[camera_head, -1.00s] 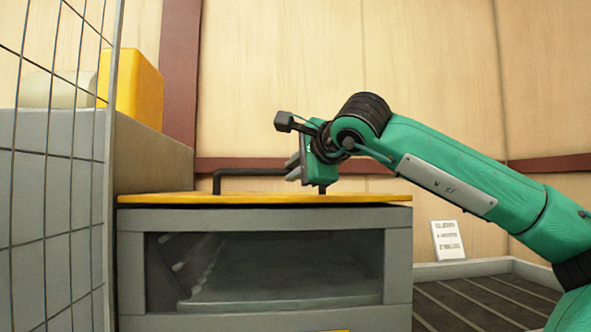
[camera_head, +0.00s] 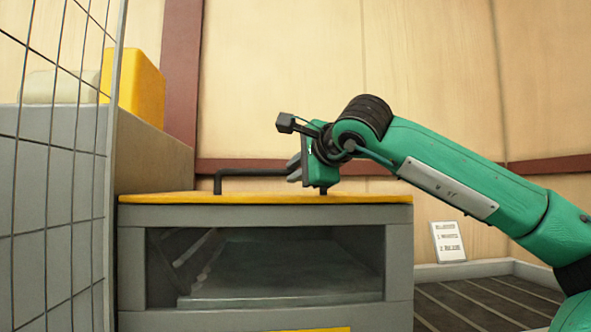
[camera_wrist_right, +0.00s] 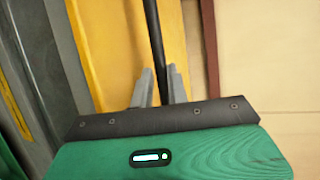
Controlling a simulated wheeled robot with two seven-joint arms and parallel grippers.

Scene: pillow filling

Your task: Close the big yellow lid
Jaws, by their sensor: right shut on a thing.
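The big yellow lid (camera_head: 160,198) lies flat across the top of a grey box (camera_head: 400,260) with a window in its front. A black bar handle (camera_head: 245,172) stands on the lid. My right gripper (camera_head: 294,168) is at the right part of the handle, shut on it. In the right wrist view the black handle (camera_wrist_right: 152,35) passes between the two grey fingers of the right gripper (camera_wrist_right: 160,85), with the yellow lid (camera_wrist_right: 105,50) beneath. My left gripper is not in view.
A wire mesh panel (camera_head: 60,150) stands at the left. Behind it a yellow block (camera_head: 138,88) sits on a grey ledge (camera_head: 150,150). A small white sign (camera_head: 447,242) is at the right by the wall. Slatted dark floor lies right of the box.

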